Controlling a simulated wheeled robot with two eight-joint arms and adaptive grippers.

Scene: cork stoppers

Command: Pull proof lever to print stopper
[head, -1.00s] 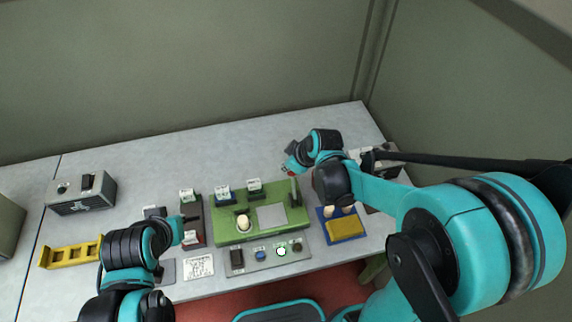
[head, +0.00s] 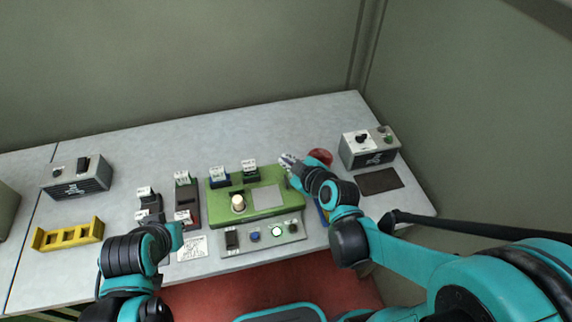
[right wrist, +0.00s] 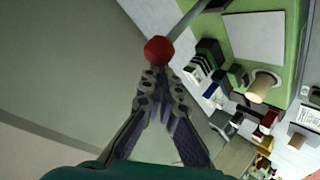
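The green press (head: 220,218) stands mid-table with a pale stopper (head: 238,203) upright at its left and a light square plate (head: 267,197) beside it. The proof lever's red knob (right wrist: 158,50) shows in the right wrist view, with a grey rod (right wrist: 200,14) running from it toward the press. My right gripper (right wrist: 160,78) has its fingertips together right at the knob; whether they pinch it or only press against it is unclear. In the head view my right gripper (head: 289,162) hides the lever. My left gripper (head: 177,238) hangs near the small cards, its fingers indistinct.
A control panel (head: 264,244) with buttons lies in front of the press. Small labelled blocks stand behind and left of it. A yellow rack (head: 68,236) is far left. A red dome (head: 320,156) and grey box (head: 348,157) are at right. The back of the table is clear.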

